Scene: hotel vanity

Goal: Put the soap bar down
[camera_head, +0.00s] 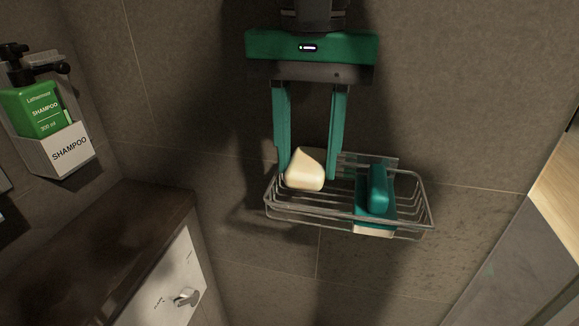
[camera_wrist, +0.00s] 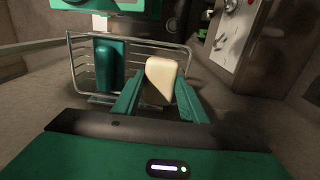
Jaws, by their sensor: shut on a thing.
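The cream soap bar (camera_head: 305,170) is between the fingers of my gripper (camera_head: 308,172), at the left part of a wire basket (camera_head: 428,212) on the tiled wall. The bar is tilted. I cannot tell whether it touches the basket's wires. In the wrist view the soap bar (camera_wrist: 160,80) sits between the teal fingertips of my gripper (camera_wrist: 158,95), which is shut on it. The wire basket (camera_wrist: 187,60) is behind and to the left there.
A teal object (camera_head: 378,190) on a pale base stands in the basket's right part. A shampoo bottle (camera_head: 38,108) in a white holder (camera_head: 68,150) hangs at the far left. A dark-topped cabinet (camera_head: 90,235) stands at lower left. The basket's middle looks free.

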